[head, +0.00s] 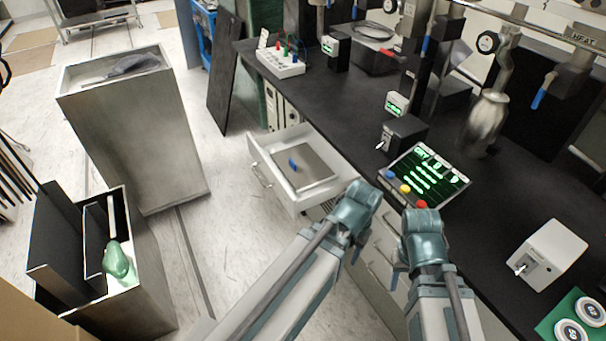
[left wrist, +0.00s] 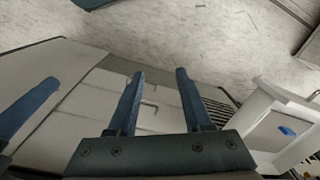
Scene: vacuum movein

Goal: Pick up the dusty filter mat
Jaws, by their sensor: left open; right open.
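A flat grey square sheet (head: 305,167) with a small blue piece on it lies in the open white drawer below the bench. It may be the dusty filter mat, but I cannot be sure. The drawer and the blue piece also show at the right edge of the left wrist view. My left gripper (left wrist: 158,75) is open and empty, apart from the drawer, pointing down beside the bench cabinet. My right gripper (head: 396,275) is open at the bench's front, right of the left arm; its fingers are partly hidden by the arm.
The open drawer (head: 256,172) juts out from the bench (head: 355,135). A tall grey bin (head: 135,140) with crumpled grey material and a lower bin (head: 140,300) with a green bottle stand at left. A lit control panel (head: 425,175) sits on the bench. Floor between bins and drawer is clear.

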